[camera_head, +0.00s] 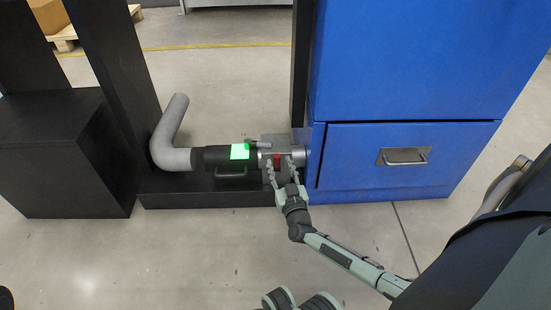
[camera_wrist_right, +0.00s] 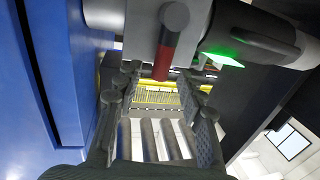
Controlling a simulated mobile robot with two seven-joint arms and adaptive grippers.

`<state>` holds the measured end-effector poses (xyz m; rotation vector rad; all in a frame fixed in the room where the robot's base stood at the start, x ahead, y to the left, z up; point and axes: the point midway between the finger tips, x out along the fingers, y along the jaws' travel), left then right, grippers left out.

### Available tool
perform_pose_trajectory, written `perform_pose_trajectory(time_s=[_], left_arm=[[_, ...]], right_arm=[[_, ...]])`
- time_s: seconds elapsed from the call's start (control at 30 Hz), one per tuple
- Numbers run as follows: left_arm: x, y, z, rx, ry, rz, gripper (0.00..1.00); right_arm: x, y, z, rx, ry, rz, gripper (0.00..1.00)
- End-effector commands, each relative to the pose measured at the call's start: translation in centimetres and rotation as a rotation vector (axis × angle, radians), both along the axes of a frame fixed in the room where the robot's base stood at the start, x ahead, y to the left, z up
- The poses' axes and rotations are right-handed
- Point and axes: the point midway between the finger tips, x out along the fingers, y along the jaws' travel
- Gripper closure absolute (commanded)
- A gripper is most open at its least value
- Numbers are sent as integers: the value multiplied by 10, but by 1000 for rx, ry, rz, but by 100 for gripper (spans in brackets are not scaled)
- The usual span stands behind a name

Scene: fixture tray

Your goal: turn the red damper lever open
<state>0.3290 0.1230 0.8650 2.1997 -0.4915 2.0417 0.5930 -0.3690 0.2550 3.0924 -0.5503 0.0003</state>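The red damper lever (camera_head: 277,161) is on the grey metal pipe section beside the blue cabinet, low down. In the right wrist view the lever (camera_wrist_right: 164,60) is a red bar with a grey round end, hanging across the pipe. My right gripper (camera_head: 280,168) is open, with its two fingers on either side of the lever. In the right wrist view the gripper (camera_wrist_right: 166,80) has a clear gap between the fingers, and the lever's red end shows near the fingertips. I cannot tell whether a finger touches it.
A bright green marker (camera_head: 240,151) sits on the black pipe sleeve (camera_head: 215,157) left of the lever, and a grey bent pipe (camera_head: 170,135) continues left. The blue cabinet (camera_head: 410,70) stands close on the right, with a handled drawer (camera_head: 405,156). Floor in front is clear.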

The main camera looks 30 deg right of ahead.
Motion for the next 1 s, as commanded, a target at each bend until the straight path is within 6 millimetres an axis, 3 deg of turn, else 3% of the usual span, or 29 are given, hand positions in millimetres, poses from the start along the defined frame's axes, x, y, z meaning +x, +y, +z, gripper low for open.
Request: perform_pose_trajectory(time_s=[0.43,0.77,1.0], left_arm=[[1,0,1,4,-4,2,61],[0,0,1,5,-5,2,61],[0,0,1,5,-6,2,61]], right_arm=[[1,-1,0,0,1,-1,61],[1,-1,0,1,1,-2,100],[1,-1,0,1,1,-2,100]])
